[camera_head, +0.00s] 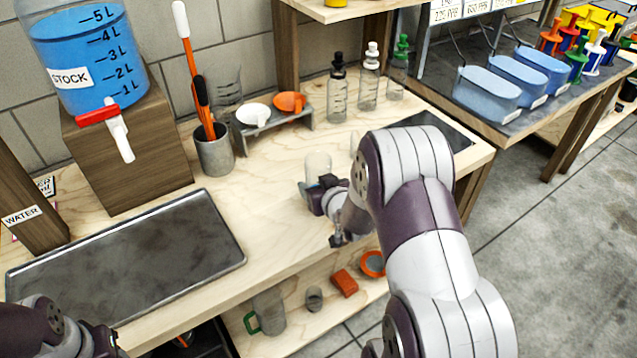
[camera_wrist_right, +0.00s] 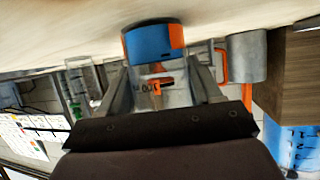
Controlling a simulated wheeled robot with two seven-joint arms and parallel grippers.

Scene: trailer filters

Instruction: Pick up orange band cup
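A small clear cup (camera_head: 318,164) stands on the wooden counter, just behind my right gripper (camera_head: 328,190). In the right wrist view a cup (camera_wrist_right: 153,42) with a blue and orange band lies between the two fingers of my right gripper (camera_wrist_right: 158,68). Its clear body shows dark print and an orange mark. The fingers are close on both sides of it, but I cannot tell whether they press on it. In the head view the gripper and wrist hide part of the cup, and its band does not show. My left gripper (camera_head: 108,343) is at the bottom left, mostly cut off.
A grey metal tray (camera_head: 130,262) lies at the counter's left. Behind are a tool holder (camera_head: 215,155), a small rack with white and orange dishes (camera_head: 290,103), and several dropper bottles (camera_head: 337,92). A blue stock tank (camera_head: 85,50) stands on a wooden block (camera_head: 130,150).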

